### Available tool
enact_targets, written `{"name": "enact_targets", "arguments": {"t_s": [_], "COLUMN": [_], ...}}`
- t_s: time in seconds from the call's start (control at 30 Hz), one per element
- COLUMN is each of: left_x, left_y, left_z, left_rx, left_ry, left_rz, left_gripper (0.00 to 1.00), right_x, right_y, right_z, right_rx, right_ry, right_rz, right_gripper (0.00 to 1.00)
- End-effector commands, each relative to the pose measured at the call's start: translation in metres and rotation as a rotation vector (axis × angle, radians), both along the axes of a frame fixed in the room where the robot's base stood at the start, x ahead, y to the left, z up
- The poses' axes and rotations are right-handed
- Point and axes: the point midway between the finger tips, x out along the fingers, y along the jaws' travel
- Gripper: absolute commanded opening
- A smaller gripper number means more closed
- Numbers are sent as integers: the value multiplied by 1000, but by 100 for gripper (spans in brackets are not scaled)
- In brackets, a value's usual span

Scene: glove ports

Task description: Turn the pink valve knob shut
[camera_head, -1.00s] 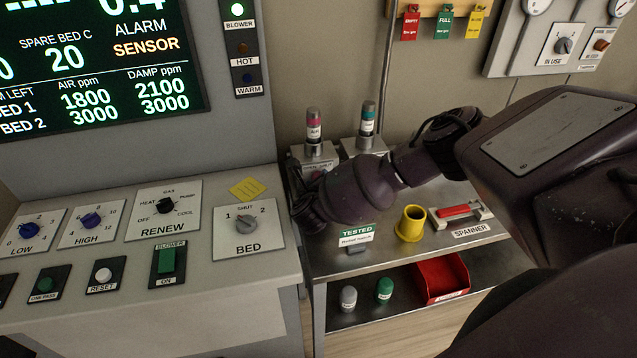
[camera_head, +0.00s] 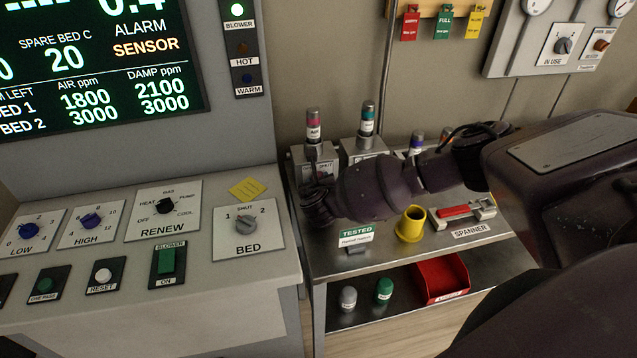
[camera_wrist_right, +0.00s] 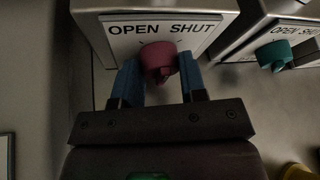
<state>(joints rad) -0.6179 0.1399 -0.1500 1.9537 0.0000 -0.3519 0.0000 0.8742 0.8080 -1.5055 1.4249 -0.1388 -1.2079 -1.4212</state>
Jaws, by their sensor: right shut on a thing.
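The pink valve knob (camera_wrist_right: 158,58) shows in the right wrist view on a box face marked OPEN and SHUT (camera_wrist_right: 120,30). My right gripper (camera_wrist_right: 160,78) has its blue fingers on either side of the knob and is shut on it. I cannot read the knob's setting clearly. In the head view, my right gripper (camera_head: 318,203) is at the front of the left valve box (camera_head: 300,152), under a bottle with a pink band (camera_head: 313,128), and hides most of the knob. My left gripper is not in view.
A teal knob (camera_wrist_right: 274,56) on a like box is close to the right. On the metal bench stand a yellow cup (camera_head: 411,224), a red-handled spanner (camera_head: 458,211) and a TESTED sign (camera_head: 356,234). The console with the BED dial (camera_head: 246,222) stands close on the left.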

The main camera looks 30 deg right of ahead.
Motion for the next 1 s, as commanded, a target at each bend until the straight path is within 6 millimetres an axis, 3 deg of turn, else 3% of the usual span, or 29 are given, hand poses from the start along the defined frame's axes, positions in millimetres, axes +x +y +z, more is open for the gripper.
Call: {"name": "enact_targets", "arguments": {"t_s": [0.6, 1.0], "left_x": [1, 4], "left_y": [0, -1], "left_z": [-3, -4], "left_rx": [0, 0], "left_ry": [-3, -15], "left_rz": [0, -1], "left_gripper": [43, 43], "right_x": [-2, -3], "right_y": [-6, -7], "right_z": [-1, -1], "right_rx": [546, 750], "right_ry": [-140, -193], "right_rz": [-4, -3], "right_gripper": [15, 15]}}
